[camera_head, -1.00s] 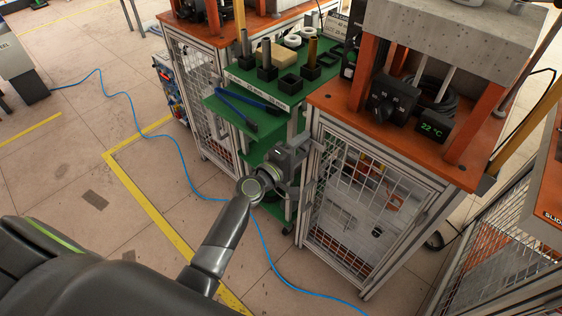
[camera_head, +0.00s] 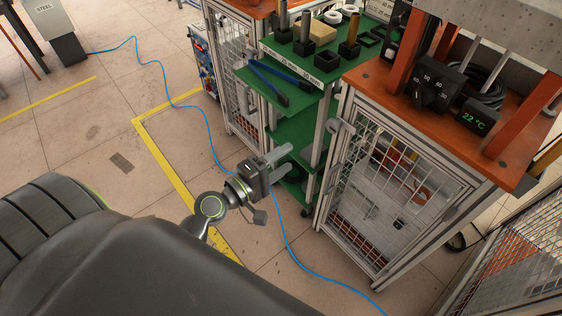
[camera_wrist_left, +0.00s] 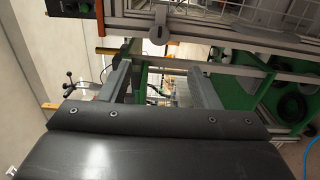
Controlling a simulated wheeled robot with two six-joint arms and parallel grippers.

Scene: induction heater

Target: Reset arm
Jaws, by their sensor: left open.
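My left gripper (camera_head: 283,161) is open and empty in the head view, low in front of the green shelf cart and left of the caged heater bench. Its two fingers point right and slightly up. In the left wrist view the two grey fingers (camera_wrist_left: 160,82) stand apart with nothing between them. My left arm comes in from the lower left. My right gripper is not in view.
A green cart (camera_head: 290,130) holds blue-handled tongs (camera_head: 268,83) and several blocks and cylinders. The heater bench (camera_head: 375,75) has an orange top and a display reading 22 °C. A blue cable (camera_head: 290,245) crosses the floor. Open floor lies to the left.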

